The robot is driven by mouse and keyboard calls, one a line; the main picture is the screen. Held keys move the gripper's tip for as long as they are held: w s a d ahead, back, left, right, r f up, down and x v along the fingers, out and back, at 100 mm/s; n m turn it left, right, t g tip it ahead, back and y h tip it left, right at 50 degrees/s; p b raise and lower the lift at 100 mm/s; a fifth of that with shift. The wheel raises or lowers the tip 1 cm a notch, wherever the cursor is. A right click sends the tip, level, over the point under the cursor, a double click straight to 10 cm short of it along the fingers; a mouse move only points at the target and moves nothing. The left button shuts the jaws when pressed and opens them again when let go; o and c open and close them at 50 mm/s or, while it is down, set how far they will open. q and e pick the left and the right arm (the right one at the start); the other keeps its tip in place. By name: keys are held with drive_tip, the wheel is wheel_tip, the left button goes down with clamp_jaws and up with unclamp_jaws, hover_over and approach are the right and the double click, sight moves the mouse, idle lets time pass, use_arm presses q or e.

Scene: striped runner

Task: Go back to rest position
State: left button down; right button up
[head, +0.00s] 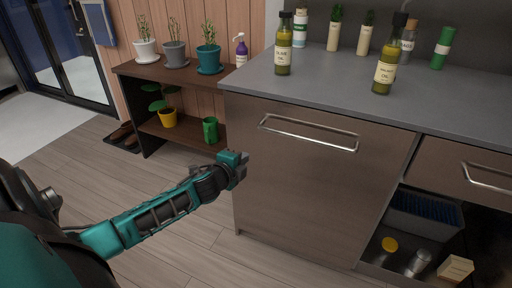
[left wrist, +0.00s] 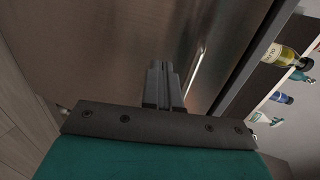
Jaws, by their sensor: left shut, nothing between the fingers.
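My left gripper (head: 240,168) is shut and empty in the head view. It hangs in the air before the brown cabinet front, below and to the left of the long metal handle (head: 308,132). In the left wrist view its two dark fingers (left wrist: 162,86) lie together, with the cabinet front (left wrist: 110,50) beyond them. I cannot tell from the pictures how small the gap to the cabinet is. My left arm reaches in from the lower left. My right gripper does not show.
Two oil bottles (head: 284,48) (head: 388,62) stand on the grey counter (head: 330,92). A wooden shelf (head: 140,70) with potted plants stands at the left. At the lower right an open compartment holds a grey basket (head: 420,218) and jars.

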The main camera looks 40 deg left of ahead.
use_arm(q)
drive_tip(key=shift+s+d, duration=0.1)
drive_tip(key=s+d+f+n+g+h+p, duration=0.1)
drive_tip(key=s+d+n+p, duration=0.3)
drive_tip(key=s+d, duration=0.6)
drive_tip(key=s+d+f+n+g+h+p, duration=0.1)
drive_tip(key=s+d+n+h+p, duration=0.3)
drive_tip(key=s+d+n, duration=0.4)
drive_tip(key=s+d+g, duration=0.1)
drive_tip(key=s+d, duration=0.1)
drive_tip(key=d, duration=0.4)
drive_tip(key=shift+s+d+n+p, duration=0.2)
drive_tip(key=shift+d+n+p, duration=0.1)
drive_tip(key=shift+n, duration=0.1)
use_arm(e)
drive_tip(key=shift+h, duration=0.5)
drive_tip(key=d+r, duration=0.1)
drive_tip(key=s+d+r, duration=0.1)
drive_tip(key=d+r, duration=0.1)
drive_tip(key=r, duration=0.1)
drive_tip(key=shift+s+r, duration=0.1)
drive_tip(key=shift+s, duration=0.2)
use_arm(q)
drive_tip(key=shift+f, duration=0.1)
